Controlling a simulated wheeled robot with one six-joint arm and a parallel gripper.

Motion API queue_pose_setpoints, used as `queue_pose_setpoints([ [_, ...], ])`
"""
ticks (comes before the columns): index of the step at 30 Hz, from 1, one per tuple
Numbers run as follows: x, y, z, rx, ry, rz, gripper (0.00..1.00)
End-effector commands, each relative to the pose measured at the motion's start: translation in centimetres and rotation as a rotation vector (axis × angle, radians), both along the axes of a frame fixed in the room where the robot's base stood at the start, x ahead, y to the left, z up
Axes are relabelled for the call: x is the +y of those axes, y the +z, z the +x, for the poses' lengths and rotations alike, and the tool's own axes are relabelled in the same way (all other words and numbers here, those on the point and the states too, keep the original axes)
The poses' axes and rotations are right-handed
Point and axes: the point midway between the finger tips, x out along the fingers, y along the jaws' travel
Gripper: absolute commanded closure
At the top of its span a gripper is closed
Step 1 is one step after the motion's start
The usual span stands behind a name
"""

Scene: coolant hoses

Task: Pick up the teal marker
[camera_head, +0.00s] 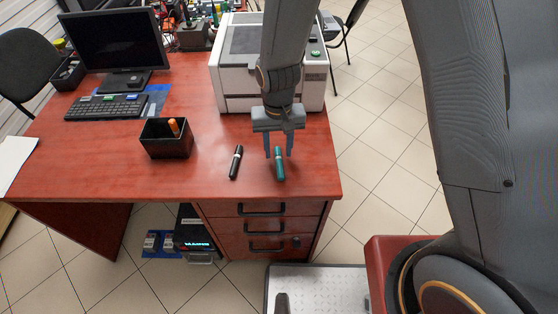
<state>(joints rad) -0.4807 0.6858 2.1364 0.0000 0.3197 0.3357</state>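The teal marker (280,167) lies on the red-brown desk (208,178) near its front right corner, pointing roughly front to back. My gripper (279,154) points down at the marker's far end, with its two fingers apart, one to each side of it in the picture. The gap between the fingertips looks empty. I cannot tell how high the fingertips are above the desk. A black marker (236,162) lies to the left of the teal one, tilted slightly, and apart from it.
A black pen holder (167,139) with an orange item stands left of the markers. A white printer (240,75) stands behind my gripper. A keyboard (106,107) and monitor (115,41) are at the far left. The desk's front and right edges are close to the markers.

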Motion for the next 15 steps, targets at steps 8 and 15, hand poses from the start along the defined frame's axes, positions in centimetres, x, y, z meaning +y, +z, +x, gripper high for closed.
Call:
queue_pose_setpoints([
  [8,0.0,-2.0,0.0,0.0,0.0,0.0,0.63],
  [15,0.0,-2.0,0.0,-0.001,0.0,0.0,0.65],
])
